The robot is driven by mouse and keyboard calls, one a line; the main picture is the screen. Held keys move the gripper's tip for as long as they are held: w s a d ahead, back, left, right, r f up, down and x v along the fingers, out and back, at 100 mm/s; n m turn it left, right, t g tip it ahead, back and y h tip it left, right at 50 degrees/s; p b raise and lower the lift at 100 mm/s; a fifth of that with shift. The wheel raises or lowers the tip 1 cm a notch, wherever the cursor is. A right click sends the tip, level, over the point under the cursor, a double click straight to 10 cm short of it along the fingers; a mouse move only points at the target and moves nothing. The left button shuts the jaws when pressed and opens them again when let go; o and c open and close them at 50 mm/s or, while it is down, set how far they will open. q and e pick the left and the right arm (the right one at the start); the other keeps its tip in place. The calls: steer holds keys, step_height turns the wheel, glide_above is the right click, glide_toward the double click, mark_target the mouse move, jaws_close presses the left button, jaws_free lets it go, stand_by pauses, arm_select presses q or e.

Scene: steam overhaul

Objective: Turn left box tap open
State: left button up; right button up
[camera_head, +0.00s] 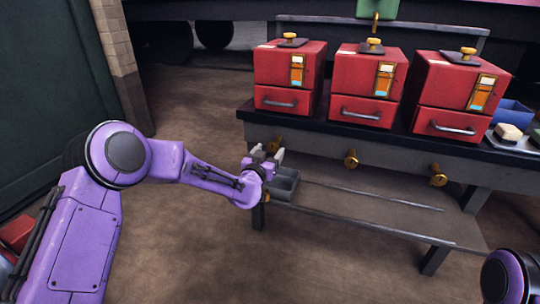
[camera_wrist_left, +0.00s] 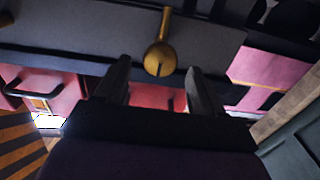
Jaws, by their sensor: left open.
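The left red box (camera_head: 289,78) stands at the left end of a dark bench, with a drawer and a small gauge on its front. Its brass tap (camera_head: 276,145) sticks out of the bench front below it, partly hidden by my left gripper (camera_head: 264,159). In the left wrist view the tap (camera_wrist_left: 160,58) shows as a round brass knob with a stem, in line with the gap between the open, empty fingers. I cannot tell whether the fingertips touch it. My right gripper is out of view; only part of my right arm shows at lower right.
Two similar red boxes (camera_head: 368,84) (camera_head: 461,95) stand to the right, with brass taps (camera_head: 351,159) (camera_head: 438,176) below. The floor in front is clear.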

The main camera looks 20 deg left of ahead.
arm_select(q)
steer(key=shift+w, duration=0.85)
steer(key=shift+c, duration=0.4)
steer(key=c, duration=1)
steer(key=shift+o, duration=0.2)
steer(key=shift+a, duration=0.1)
